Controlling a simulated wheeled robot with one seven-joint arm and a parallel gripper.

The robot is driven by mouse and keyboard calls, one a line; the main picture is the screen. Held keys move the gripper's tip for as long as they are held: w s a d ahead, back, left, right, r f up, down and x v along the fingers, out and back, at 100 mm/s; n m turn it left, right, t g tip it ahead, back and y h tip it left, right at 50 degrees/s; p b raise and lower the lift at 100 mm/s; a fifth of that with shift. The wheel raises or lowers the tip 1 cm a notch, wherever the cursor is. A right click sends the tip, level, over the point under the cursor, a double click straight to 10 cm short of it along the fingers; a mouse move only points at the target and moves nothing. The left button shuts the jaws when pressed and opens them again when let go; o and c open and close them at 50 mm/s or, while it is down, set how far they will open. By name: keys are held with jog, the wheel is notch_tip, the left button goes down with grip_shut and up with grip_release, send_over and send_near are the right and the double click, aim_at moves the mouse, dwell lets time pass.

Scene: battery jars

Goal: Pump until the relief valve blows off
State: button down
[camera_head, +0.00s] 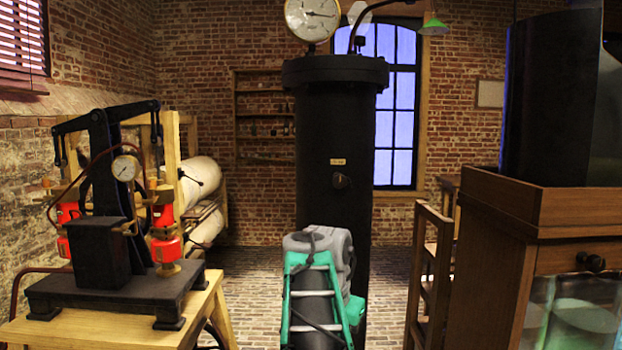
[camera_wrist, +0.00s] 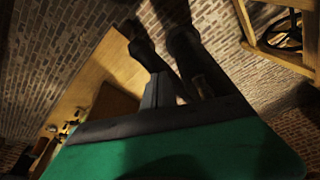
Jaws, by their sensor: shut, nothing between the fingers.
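A black pump (camera_head: 105,190) with red cylinders (camera_head: 165,230) and a rocker beam (camera_head: 108,113) across its top stands on a wooden bench at the left. A small white dial gauge (camera_head: 125,168) sits on its front. A tall black cylinder (camera_head: 334,150) stands at the centre, with a large gauge (camera_head: 312,18) and a bent pipe (camera_head: 362,28) on top. I cannot tell which part is the relief valve. My gripper (camera_wrist: 158,35) shows as dark fingers in the wrist view, shut and empty. It is hidden in the head view.
The wooden bench (camera_head: 215,315) has a bare front edge. A wooden cabinet (camera_head: 500,230) with a dark tank (camera_head: 560,110) blocks the right side. A wooden ladder-like frame (camera_head: 428,270) stands beside it. The brick floor (camera_head: 255,270) is open between the bench and the cylinder.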

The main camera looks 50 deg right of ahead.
notch_tip(320, 180, up, 13)
jog(key=p, duration=1.2)
jog(key=shift+r, duration=0.15)
jog(key=shift+r, duration=0.15)
notch_tip(320, 180, up, 4)
jog(key=p, duration=0.4)
